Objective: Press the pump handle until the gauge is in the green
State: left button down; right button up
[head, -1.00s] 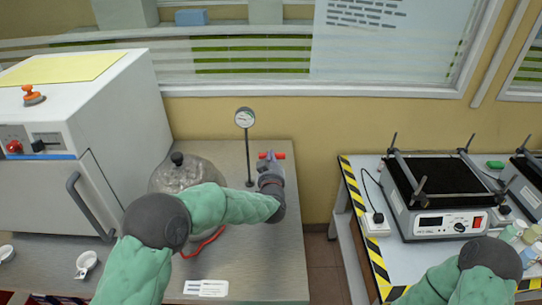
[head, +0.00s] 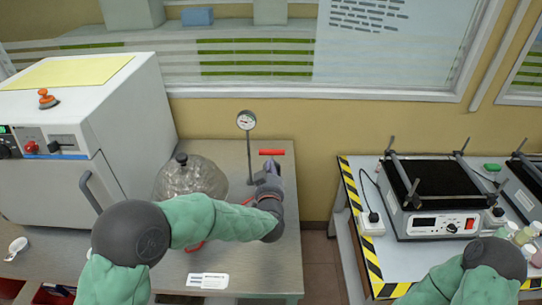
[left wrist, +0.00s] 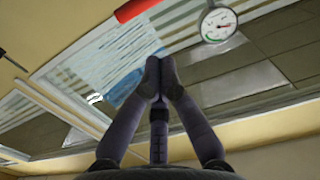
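The pressure gauge (head: 246,120) stands on a thin upright stem at the back of the bench. It also shows in the left wrist view (left wrist: 218,25) with a white face; I cannot read the needle surely. The red pump handle (head: 272,152) is a short horizontal bar right of the gauge stem, and it shows at the top of the left wrist view (left wrist: 136,9). My left gripper (head: 269,166) is just below the handle in the head view. In the wrist view its fingertips (left wrist: 154,72) meet, empty and apart from the handle. The pump body is hidden behind it. My right gripper is out of view.
A white oven-like machine (head: 60,180) is at left. The front bench has free room.

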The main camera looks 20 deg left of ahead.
pick_arm(q)
jog(key=shift+v, duration=0.9)
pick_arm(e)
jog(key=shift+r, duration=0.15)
pick_arm(q)
jog(key=shift+f, duration=0.1)
